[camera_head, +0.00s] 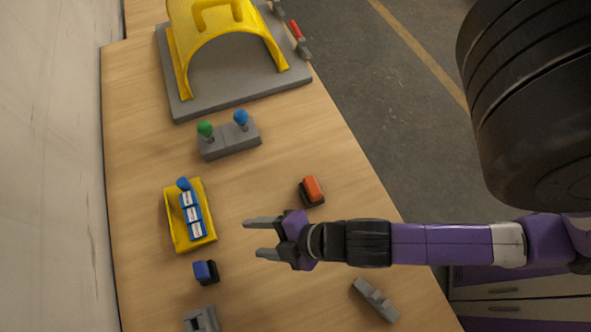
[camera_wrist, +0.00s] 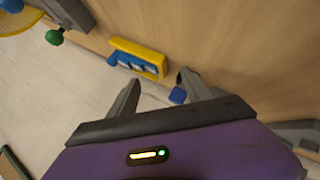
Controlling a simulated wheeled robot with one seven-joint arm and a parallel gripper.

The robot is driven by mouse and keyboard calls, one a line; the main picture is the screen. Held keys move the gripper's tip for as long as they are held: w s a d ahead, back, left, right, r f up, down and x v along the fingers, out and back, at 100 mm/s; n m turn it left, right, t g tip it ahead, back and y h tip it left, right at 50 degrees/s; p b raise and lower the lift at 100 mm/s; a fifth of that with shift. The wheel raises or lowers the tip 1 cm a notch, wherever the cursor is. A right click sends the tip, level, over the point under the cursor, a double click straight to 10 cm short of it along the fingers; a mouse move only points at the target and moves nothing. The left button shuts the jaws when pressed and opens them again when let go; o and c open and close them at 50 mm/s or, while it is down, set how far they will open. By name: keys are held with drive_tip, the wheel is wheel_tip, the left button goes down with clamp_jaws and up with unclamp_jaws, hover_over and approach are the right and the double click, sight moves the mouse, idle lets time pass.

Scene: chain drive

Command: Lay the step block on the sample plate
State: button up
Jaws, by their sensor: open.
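A grey stepped piece (camera_head: 375,298), which looks like the step block, lies near the table's right edge at the bottom of the head view. No thing is clearly marked as the sample plate. A yellow tray (camera_head: 209,229) holding a row of blue-and-white pieces (camera_head: 192,214) lies on the left; it also shows in the wrist view (camera_wrist: 150,69). My gripper (camera_head: 252,238) is open and empty above the table, right of the yellow tray and away from the grey piece. Its spread fingers also show in the wrist view (camera_wrist: 160,80).
A blue-and-black block (camera_head: 205,272) and a grey slotted piece (camera_head: 202,320) lie below the tray. An orange-and-black block (camera_head: 312,190) is near the right edge. A grey box with green and blue knobs (camera_head: 229,139) and a yellow arched guard (camera_head: 225,35) stand farther back.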

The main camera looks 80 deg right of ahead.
drive_tip(key=s+d+r+m+t, duration=0.2)
drive_tip(key=s+r+m, duration=0.2)
drive_tip(key=r+m, duration=0.1)
drive_tip(key=s+d+r+m+t, duration=0.2)
drive_tip(key=r+m, duration=0.3)
drive_tip(key=r, duration=0.3)
drive_tip(key=shift+s+m+h+b, duration=0.3)
drive_tip(key=shift+s+m+b, duration=0.15)
drive_tip(key=shift+s, duration=0.4)
